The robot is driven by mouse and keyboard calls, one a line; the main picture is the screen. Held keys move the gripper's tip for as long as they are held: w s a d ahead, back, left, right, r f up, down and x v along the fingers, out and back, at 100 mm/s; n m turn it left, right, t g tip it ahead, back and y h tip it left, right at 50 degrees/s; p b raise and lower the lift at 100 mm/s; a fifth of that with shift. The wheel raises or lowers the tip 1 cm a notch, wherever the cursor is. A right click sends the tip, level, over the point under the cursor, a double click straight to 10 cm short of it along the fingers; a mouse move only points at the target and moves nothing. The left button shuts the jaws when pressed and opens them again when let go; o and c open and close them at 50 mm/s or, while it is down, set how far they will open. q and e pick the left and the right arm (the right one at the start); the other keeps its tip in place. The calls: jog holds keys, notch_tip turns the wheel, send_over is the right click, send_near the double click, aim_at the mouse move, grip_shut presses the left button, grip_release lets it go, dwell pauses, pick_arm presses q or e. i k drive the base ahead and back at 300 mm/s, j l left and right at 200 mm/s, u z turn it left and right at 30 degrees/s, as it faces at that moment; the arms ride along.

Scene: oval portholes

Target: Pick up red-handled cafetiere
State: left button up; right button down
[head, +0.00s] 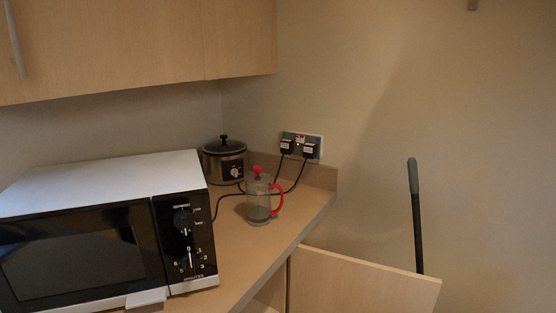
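The cafetiere (258,204) stands upright on the counter (246,253), to the right of the microwave. It has a clear glass body, a red knob on top and a red handle on its right side. Its lower part looks greyish. Neither of my grippers shows in the head view.
A microwave (98,237) fills the counter's left side. A slow cooker (224,161) stands behind the cafetiere, with black cables running to a wall socket (302,146). A cabinet door (360,283) stands open below the counter, near a dark pole (416,215). Cupboards (140,45) hang above.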

aim_at(258, 189)
jog(key=i+l+u, duration=0.15)
jog(key=l+u, duration=1.3)
jog(key=l, duration=0.2)
jog(key=k, duration=0.05)
